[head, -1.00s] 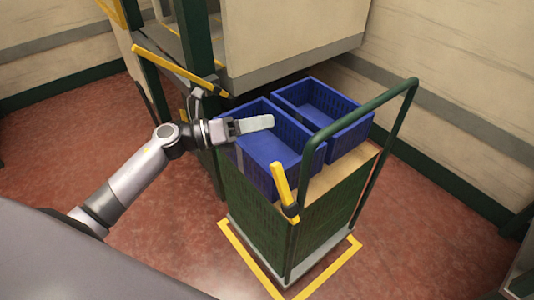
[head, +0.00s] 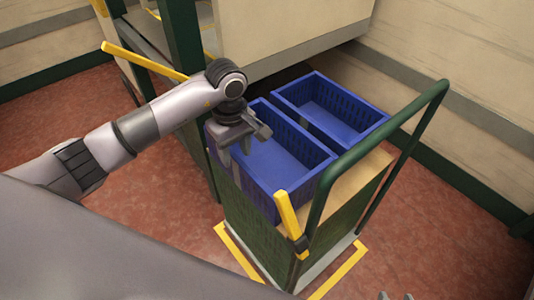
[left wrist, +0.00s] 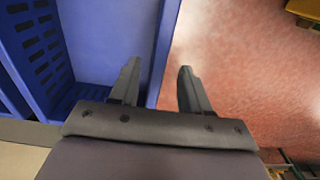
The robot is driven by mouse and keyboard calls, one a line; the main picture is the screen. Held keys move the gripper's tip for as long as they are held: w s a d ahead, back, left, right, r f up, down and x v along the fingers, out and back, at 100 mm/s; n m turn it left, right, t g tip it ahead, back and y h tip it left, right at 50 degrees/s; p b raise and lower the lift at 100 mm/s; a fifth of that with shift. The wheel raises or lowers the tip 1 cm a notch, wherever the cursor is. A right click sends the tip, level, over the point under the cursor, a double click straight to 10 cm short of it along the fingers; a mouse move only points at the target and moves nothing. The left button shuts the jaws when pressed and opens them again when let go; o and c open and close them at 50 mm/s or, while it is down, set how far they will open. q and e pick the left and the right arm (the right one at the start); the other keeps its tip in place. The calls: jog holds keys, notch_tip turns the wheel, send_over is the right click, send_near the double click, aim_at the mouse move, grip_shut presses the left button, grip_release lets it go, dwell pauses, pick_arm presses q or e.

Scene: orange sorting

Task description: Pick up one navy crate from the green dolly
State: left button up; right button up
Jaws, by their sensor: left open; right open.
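Two open, empty navy crates sit side by side on top of the green dolly (head: 252,222). The nearer crate (head: 272,165) is on the left, and the farther crate (head: 335,105) is behind it to the right. My left gripper (head: 236,148) is open and points down at the nearer crate's left wall. In the left wrist view, its fingers (left wrist: 157,72) straddle the line of the crate's rim (left wrist: 168,45). One finger is over the inside and one over the floor; contact cannot be told. My right gripper (head: 395,296) barely shows at the bottom edge.
The dolly's green handle (head: 383,132) rises on the right of the crates. A yellow lever (head: 288,215) stands at its near corner. A green-posted frame with a yellow bar (head: 145,62) is behind my left arm. Yellow tape (head: 340,270) marks the red floor.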

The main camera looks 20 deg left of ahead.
aim_at(237, 165)
pick_arm(q)
notch_tip(237, 165, down, 6)
jog(key=shift+w+r, duration=0.1)
jog(key=shift+r, duration=0.15)
grip_shut()
jog(key=shift+r, duration=0.1)
